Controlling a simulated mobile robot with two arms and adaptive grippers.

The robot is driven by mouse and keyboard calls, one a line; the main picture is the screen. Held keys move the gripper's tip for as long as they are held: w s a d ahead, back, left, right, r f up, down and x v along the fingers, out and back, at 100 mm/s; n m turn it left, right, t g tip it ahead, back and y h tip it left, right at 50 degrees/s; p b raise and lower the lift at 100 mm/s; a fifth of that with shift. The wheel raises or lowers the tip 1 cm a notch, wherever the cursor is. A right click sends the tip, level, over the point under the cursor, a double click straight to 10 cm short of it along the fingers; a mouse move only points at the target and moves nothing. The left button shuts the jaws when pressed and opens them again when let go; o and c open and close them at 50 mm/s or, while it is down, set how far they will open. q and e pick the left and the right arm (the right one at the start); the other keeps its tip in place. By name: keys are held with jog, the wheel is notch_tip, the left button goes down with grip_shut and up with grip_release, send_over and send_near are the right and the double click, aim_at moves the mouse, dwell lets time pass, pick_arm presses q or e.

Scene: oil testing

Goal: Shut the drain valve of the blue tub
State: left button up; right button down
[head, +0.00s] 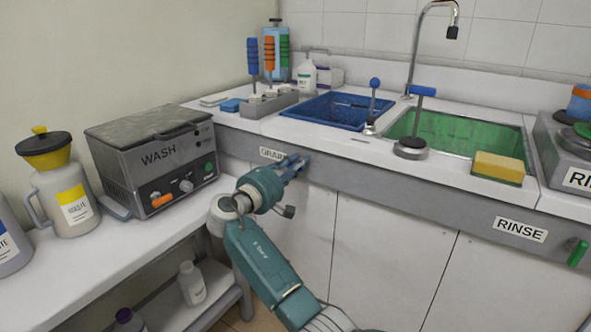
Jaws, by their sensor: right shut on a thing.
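The blue tub (345,111) is set into the counter at the back, left of the green tub (455,135). Below it, on the grey front strip, is a label reading DRAIN (271,154). A blue valve handle (299,161) sits just right of this label, partly hidden by my gripper. My right gripper (289,174) reaches up to the strip and is shut on the handle. The handle's exact angle is hard to make out behind the fingers. My left gripper is not in view.
A grey WASH machine (150,155) and a waste jug (62,190) stand on the left bench. A blue-topped plunger (415,135) and a yellow sponge (498,168) are on the counter. A green valve handle (577,252) is at the right, near the RINSE label.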

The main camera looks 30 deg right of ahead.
jog(key=shift+m, duration=0.3)
jog(key=c, duration=1.5)
grip_release()
jog(key=shift+c, duration=0.2)
jog(key=v, duration=1.2)
